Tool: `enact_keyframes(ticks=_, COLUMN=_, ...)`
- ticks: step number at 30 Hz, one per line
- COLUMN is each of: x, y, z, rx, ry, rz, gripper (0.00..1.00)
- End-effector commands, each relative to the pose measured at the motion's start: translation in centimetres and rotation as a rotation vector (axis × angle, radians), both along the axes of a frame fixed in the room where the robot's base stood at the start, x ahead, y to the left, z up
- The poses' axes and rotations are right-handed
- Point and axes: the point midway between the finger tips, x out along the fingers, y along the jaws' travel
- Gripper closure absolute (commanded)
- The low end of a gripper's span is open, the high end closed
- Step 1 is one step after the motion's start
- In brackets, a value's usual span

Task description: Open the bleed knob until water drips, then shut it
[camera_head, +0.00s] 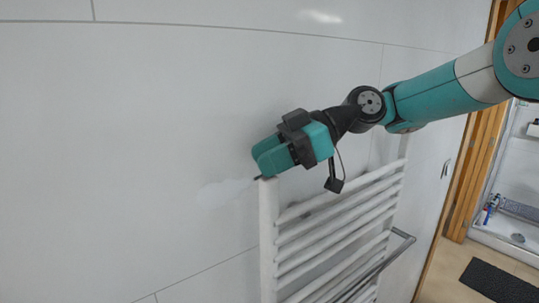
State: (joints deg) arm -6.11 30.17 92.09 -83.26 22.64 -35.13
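A white towel radiator (269,235) with several horizontal bars stands against the tiled wall. My gripper (264,164), teal and black, is at the top of its left upright, reaching in from the upper right. The gripper's teal end is over or against the upright's top; I cannot tell whether it touches. A small dark tip (257,177) shows just below the gripper's end, beside the upright's top. The bleed knob is not clearly visible and may be hidden by the gripper. The fingers' opening cannot be made out. No water drops are discernible.
A grey rail (402,238) sticks out at the radiator's right side. A faint pale streak (225,190) marks the wall left of the gripper. At right are a wooden door frame (474,140), a dark mat (498,283) and a shower area. The left wall is clear.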

Motion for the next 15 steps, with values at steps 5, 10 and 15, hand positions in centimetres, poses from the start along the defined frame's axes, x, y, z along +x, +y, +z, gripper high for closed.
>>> enact_keyframes(ticks=5, x=-0.01, y=0.00, z=-0.02, rx=0.000, ry=0.001, rz=0.001, gripper=0.44)
enact_keyframes(ticks=10, x=-0.03, y=0.01, z=0.00, rx=0.000, ry=0.001, rz=0.001, gripper=0.44)
enact_keyframes(ticks=15, x=-0.04, y=0.02, z=0.01, rx=0.001, ry=0.002, rz=0.001, gripper=0.44)
